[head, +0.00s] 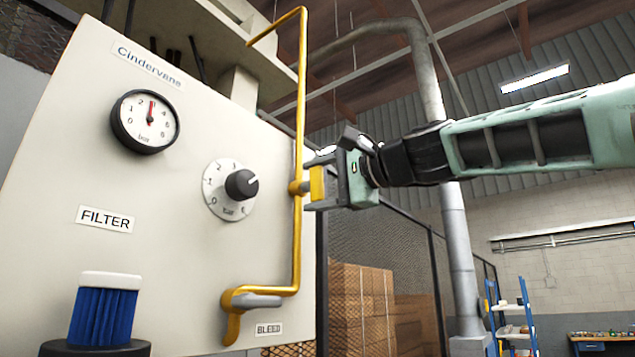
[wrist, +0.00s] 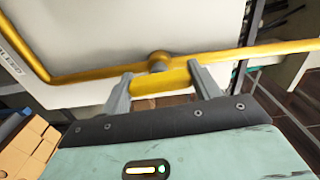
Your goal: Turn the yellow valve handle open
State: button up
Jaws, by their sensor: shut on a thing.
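The yellow valve handle (head: 317,184) sits on a yellow pipe (head: 298,120) at the right edge of a cream panel. My gripper (head: 314,186) reaches in from the right and is shut on the handle. In the wrist view the yellow handle (wrist: 160,81) lies across between the two grey fingers (wrist: 160,88), one at each end of it. The valve body (wrist: 160,60) shows just behind the handle, against the pipe. The fingers hide the handle's ends in part.
The cream panel (head: 60,165) carries a pressure gauge (head: 146,121), a black knob (head: 241,185) and a blue filter (head: 104,312). A grey lever (head: 258,300) sits on the lower pipe by the BLEED label. Stacked boxes (head: 362,310) stand behind a mesh fence.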

jog(key=shift+w+m, duration=0.1)
jog(key=shift+m, duration=0.4)
jog(key=o, duration=1)
jog(key=shift+d, duration=0.1)
jog(key=shift+b+v, duration=4.05)
jog(key=shift+v, duration=4.65)
jog(key=shift+f, duration=0.15)
